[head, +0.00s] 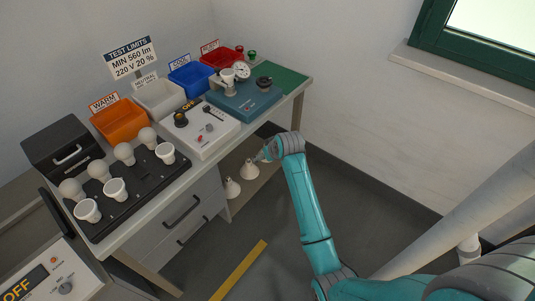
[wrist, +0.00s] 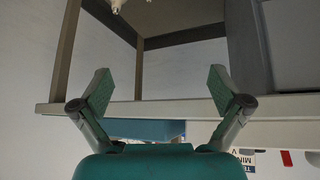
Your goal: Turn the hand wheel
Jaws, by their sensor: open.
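A teal device (head: 245,98) stands on the bench at its right part. A round black part on its top right looks like the hand wheel (head: 264,83). A white dial gauge (head: 241,70) stands behind it. My gripper (head: 265,155) is low in front of the bench, beside the open shelf and well below the wheel. In the wrist view my gripper (wrist: 162,88) is open, with nothing between the fingers. That view looks upside down at the bench frame and shelf; I cannot make out the wheel there.
A white control box (head: 207,131), a black bulb board (head: 130,186) and orange (head: 120,121), white, blue and red bins fill the bench. White bulbs (head: 232,188) sit on the lower shelf (head: 258,180). A window sill (head: 470,80) is at right. The floor in front is clear.

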